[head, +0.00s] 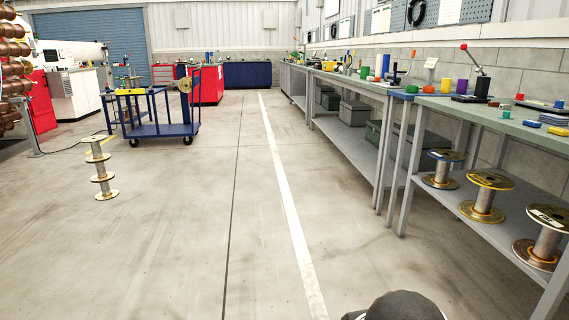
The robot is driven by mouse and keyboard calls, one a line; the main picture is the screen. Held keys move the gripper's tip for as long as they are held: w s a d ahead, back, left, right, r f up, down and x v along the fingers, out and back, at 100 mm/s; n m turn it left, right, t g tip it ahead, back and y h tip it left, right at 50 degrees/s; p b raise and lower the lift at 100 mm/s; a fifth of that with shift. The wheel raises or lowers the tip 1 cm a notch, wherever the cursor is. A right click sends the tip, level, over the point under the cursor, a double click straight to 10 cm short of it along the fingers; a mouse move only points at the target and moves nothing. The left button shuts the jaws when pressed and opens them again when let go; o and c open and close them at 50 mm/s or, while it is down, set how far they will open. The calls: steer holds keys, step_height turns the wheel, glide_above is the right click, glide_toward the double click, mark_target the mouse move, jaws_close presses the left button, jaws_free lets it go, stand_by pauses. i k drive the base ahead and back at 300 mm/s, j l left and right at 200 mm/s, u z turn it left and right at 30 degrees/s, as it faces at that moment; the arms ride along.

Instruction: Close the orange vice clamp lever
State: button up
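I cannot make out an orange vice clamp lever for certain in the head view. A lever with a red knob (464,46) leans up and to the left from a dark base on the near right bench (450,108). Whether it belongs to a vice is unclear. A small orange object (365,72) stands farther along the benches, too small to identify. My gripper is not in view. A dark rounded part at the bottom edge is probably mine.
Wire spools (486,197) stand on the near bench's lower shelf. A blue cart (160,118) stands on the left, with a stack of spools (99,168) on the floor nearby. The floor around the white line (285,205) is clear.

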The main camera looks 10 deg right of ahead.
mark_target(414, 53)
steer(key=i+z, duration=0.1)
steer(key=i, duration=5.15)
steer(key=i+j+z, duration=0.15)
steer(key=i, duration=0.65)
steer(key=i+j, duration=0.1)
steer(key=i, duration=0.65)
steer(key=i+l+z, duration=0.15)
steer(key=i+z, duration=0.15)
steer(key=i, duration=0.9)
steer(key=i+j+z, duration=0.1)
steer(key=i+z, duration=0.15)
steer(key=i, duration=1)
steer(key=i+z, duration=0.5)
steer(key=i+j+z, duration=0.2)
steer(key=i+z, duration=0.25)
steer(key=i+j+z, duration=0.3)
steer(key=z, duration=2.95)
steer(key=i+l+u, duration=0.1)
steer(key=u, duration=0.3)
steer(key=l+u, duration=0.25)
steer(key=u, duration=0.15)
steer(key=i+l+u, duration=0.1)
steer(key=u, duration=0.35)
steer(key=l, duration=0.1)
